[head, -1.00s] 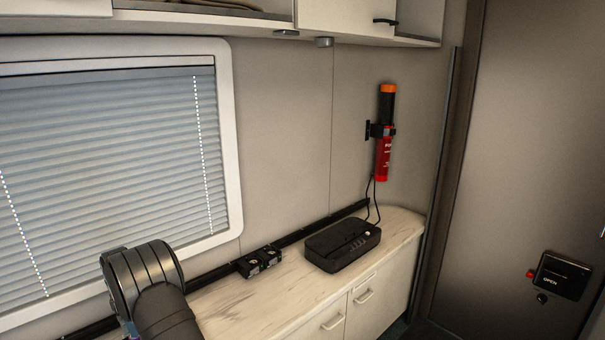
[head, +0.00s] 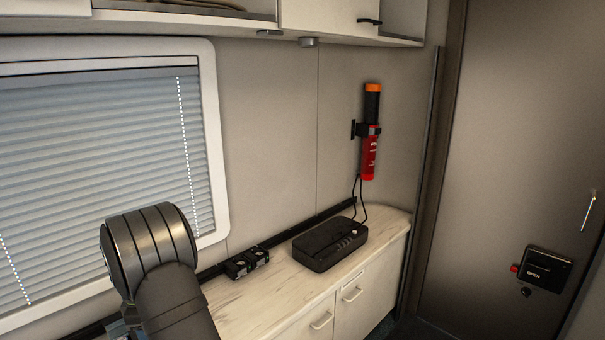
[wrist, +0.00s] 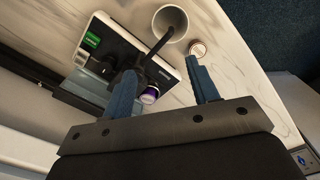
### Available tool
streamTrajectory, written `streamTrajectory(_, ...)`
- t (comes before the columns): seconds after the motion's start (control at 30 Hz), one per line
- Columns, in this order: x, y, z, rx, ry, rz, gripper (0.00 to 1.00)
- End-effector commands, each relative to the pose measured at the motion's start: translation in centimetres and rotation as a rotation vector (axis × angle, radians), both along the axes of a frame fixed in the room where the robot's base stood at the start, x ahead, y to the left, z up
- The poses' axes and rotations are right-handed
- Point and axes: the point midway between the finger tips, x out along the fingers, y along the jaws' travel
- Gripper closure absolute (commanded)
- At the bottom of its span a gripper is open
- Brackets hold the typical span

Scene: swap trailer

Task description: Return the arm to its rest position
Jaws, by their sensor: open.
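My gripper (wrist: 163,80) shows in the wrist view, with its two blue fingers spread apart and no object clearly held between them. A small purple-and-white round item (wrist: 149,95) shows close to the left finger, and a small round-topped container (wrist: 198,48) lies beyond the right finger. Whether the fingers touch either one is unclear. In the head view my dark arm rises at the lower left, in front of the window; the gripper itself is out of that view.
In the wrist view, a pale cup (wrist: 171,22) and a dark-edged panel (wrist: 128,42) lie on the pale counter. In the head view, the counter (head: 252,301) carries a black box (head: 330,243) and small black sockets (head: 247,262). A red cylinder (head: 369,152) hangs on the wall.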

Motion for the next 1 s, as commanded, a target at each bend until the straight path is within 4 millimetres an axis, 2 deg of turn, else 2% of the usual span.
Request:
streamTrajectory(0.4, -7.0, -2.2, -2.1, -0.002, 0.003, -0.195, 0.46)
streamTrajectory(1.0, -10.8, 7.4, -8.4, -0.002, 0.003, -0.195, 0.46)
